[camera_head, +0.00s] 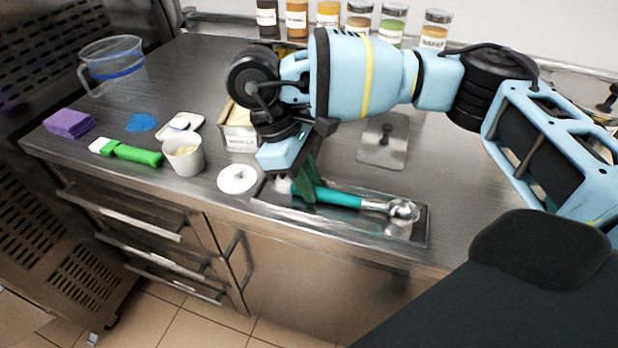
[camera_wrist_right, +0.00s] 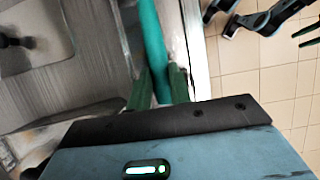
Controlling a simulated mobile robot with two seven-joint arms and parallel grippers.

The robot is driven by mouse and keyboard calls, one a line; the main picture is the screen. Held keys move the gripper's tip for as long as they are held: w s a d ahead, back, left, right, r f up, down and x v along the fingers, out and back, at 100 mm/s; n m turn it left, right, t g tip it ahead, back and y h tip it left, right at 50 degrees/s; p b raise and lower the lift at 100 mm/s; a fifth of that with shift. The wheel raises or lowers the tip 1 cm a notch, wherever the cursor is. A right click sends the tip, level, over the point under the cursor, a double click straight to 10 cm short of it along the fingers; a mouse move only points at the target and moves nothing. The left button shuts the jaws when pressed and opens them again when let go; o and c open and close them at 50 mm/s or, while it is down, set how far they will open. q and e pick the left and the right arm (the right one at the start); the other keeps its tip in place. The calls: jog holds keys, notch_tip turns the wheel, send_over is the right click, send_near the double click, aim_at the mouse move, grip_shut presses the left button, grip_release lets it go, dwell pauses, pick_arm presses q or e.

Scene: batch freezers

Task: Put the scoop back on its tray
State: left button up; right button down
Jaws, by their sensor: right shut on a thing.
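The scoop (camera_head: 338,197) has a teal handle and a shiny metal bowl at its right end. It lies lengthwise over the shallow metal tray (camera_head: 290,213) at the counter's front edge; whether it touches the tray floor I cannot tell. My right gripper (camera_head: 303,190) is shut on the left part of the handle, with its green fingers around it. In the right wrist view the teal handle (camera_wrist_right: 152,50) runs up from between the fingers (camera_wrist_right: 160,85); the metal bowl is out of that view.
Jars (camera_head: 360,20) line the back. A clear jug (camera_head: 113,66) stands far left.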

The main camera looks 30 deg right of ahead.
jog(key=shift+f, duration=0.15)
jog(key=c, duration=1.3)
grip_release()
jog(key=shift+r, duration=0.3)
jog(key=p+v, duration=0.1)
jog(key=v, duration=1)
jog(key=shift+w+a+r, duration=0.1)
jog(key=shift+a+r, duration=0.05)
jog(key=shift+r, duration=0.2)
